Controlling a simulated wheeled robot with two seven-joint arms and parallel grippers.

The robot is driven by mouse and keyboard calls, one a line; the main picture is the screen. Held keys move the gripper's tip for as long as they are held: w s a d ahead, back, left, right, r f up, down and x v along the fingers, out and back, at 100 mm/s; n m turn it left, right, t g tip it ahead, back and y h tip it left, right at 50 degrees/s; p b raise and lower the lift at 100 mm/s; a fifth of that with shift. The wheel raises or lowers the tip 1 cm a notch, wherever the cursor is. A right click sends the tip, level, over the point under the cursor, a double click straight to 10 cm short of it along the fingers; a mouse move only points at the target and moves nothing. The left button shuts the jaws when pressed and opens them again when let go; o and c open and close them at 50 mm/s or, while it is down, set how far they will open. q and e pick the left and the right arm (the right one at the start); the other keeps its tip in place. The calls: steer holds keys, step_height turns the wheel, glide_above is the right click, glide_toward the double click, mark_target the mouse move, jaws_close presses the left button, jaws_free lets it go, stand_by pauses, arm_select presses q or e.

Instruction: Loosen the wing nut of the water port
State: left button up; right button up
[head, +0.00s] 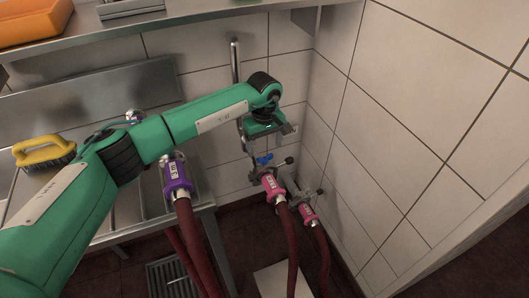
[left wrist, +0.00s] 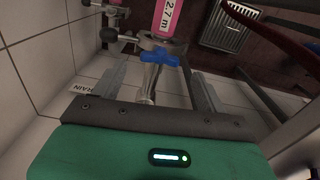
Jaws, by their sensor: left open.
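The blue wing nut (head: 264,159) sits on a metal port fitting low by the wall corner, above a pink-labelled hose coupling (head: 270,184). In the left wrist view the blue wing nut (left wrist: 146,58) lies just beyond and between the fingertips, its wings spread across the picture. A metal stem (left wrist: 148,85) runs from it back toward the palm. My left gripper (head: 267,135) is open and empty, pointing down just above the nut; its two fingers (left wrist: 157,72) stand wide apart. I see no contact with the nut. My right gripper is out of view.
A second pink coupling (head: 308,214) hangs to the right with its own hose. A purple coupling (head: 176,178) is to the left by the metal sink. A yellow brush (head: 42,152) lies at the left. Tiled walls close in behind and right. A shelf (head: 190,15) spans above.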

mark_target(265, 156)
arm_select(q)
steer(key=shift+f, duration=2.1)
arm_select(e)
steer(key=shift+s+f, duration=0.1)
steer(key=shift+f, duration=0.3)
arm_select(q)
steer(key=shift+c, duration=0.4)
steer(key=c, duration=0.9)
